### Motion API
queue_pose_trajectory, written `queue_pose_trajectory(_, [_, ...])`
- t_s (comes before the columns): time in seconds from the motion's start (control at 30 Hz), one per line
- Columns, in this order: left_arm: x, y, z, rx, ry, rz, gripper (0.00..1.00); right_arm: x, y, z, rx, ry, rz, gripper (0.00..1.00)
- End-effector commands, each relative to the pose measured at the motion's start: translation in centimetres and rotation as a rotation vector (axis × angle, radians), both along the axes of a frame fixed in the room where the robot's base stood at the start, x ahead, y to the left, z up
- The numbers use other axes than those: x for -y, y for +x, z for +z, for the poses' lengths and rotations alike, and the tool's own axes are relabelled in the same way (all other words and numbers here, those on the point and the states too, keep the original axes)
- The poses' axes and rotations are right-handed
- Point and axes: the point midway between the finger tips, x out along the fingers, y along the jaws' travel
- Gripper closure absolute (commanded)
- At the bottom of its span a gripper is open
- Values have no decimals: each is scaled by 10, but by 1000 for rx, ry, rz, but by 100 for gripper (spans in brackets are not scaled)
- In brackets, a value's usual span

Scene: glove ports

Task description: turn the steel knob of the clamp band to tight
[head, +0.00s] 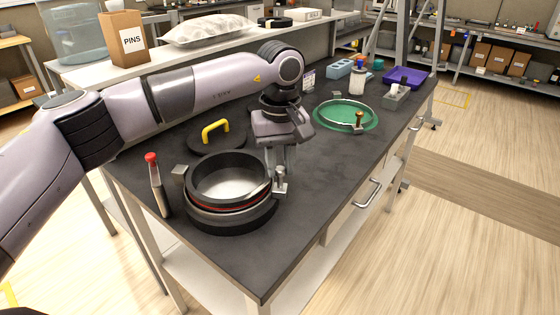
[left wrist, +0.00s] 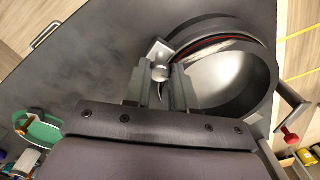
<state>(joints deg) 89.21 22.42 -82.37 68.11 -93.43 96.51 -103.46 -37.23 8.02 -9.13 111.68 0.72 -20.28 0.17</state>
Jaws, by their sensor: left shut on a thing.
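The port (head: 230,190) is a dark round ring with a pale inside, standing on the dark bench; a clamp band (head: 232,213) with a red line above it runs around it. The steel knob (head: 280,187) is on the band's right side; in the left wrist view the knob (left wrist: 160,72) shows between two fingers. My left gripper (head: 279,172) points down over it and is shut on it. The fingers partly hide the knob, so its turn angle cannot be told. My right gripper is in neither view.
A steel lever with a red tip (head: 155,185) stands left of the port. A black lid with a yellow handle (head: 215,130) lies behind it. A green ring (head: 346,116), a purple tray (head: 405,76) and small bottles are farther back. The bench front right is clear.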

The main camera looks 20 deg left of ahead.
Motion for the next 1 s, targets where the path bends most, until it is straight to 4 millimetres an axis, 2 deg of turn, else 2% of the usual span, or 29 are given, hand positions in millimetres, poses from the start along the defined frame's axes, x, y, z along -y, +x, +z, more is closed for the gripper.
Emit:
queue_pose_trajectory(0.03, [0,0,0,0,0,1,72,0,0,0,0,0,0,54])
queue_pose_trajectory(0.1, [0,0,0,0,0,1,49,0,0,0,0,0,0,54])
queue_pose_trajectory(0.47, [0,0,4,1,0,1,49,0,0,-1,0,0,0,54])
queue_pose_trajectory(0.8, [0,1,56,3,-1,1,49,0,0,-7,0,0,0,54])
queue_pose_trajectory(1.0, [0,0,71,1,-1,1,49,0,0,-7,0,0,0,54])
